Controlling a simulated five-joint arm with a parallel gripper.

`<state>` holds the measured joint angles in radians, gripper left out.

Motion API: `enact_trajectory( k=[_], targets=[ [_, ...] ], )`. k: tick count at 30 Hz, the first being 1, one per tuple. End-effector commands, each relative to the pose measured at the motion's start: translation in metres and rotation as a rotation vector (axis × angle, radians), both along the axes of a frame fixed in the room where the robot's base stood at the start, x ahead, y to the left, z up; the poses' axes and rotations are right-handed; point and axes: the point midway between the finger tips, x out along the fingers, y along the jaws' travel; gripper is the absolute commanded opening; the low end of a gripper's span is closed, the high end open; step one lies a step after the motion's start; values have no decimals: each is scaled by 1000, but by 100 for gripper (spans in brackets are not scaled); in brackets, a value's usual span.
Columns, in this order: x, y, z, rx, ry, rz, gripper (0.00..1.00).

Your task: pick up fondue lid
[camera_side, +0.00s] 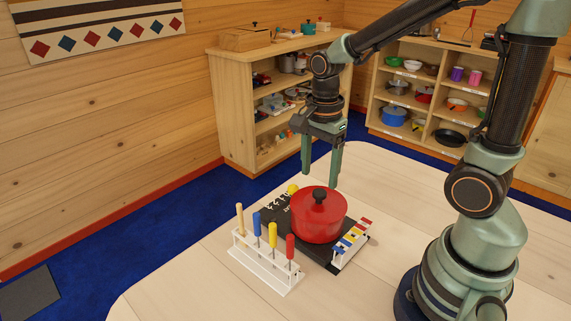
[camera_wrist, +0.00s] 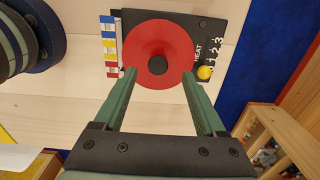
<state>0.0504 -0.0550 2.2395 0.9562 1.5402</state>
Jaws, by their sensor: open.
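The red fondue lid (camera_side: 320,203) with its dark round knob sits on the red pot (camera_side: 318,230), which stands on a black heater base (camera_side: 278,219). In the wrist view the lid (camera_wrist: 158,32) shows from above as a red disc with the black knob (camera_wrist: 157,65) near its lower part. My gripper (camera_side: 320,180) is open and empty, pointing down above the pot and lid. In the wrist view its two green fingers (camera_wrist: 160,75) are spread on either side of the knob, not touching it as far as I can see.
A white rack (camera_side: 265,265) with several coloured-handled forks stands in front of the pot. A smaller rack with coloured strips (camera_side: 352,240) stands to its right. A yellow knob (camera_side: 293,189) is on the base. The table (camera_side: 180,285) is otherwise clear; shelves (camera_side: 235,110) stand behind.

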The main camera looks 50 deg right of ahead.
Motion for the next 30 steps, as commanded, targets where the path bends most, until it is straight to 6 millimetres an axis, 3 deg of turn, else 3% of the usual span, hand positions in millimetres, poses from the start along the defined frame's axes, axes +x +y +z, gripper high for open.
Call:
enact_trajectory(
  k=[9, 18, 20, 24, 30],
  targets=[
    [-3, -4, -42, 0, 4, 0, 73],
    [-3, -3, -47, 0, 1, 1, 73],
    [-3, -3, -47, 0, 1, 1, 54],
    [-3, -3, -47, 0, 1, 1, 0],
    [-2, -3, -46, 0, 0, 1, 0]
  ],
)
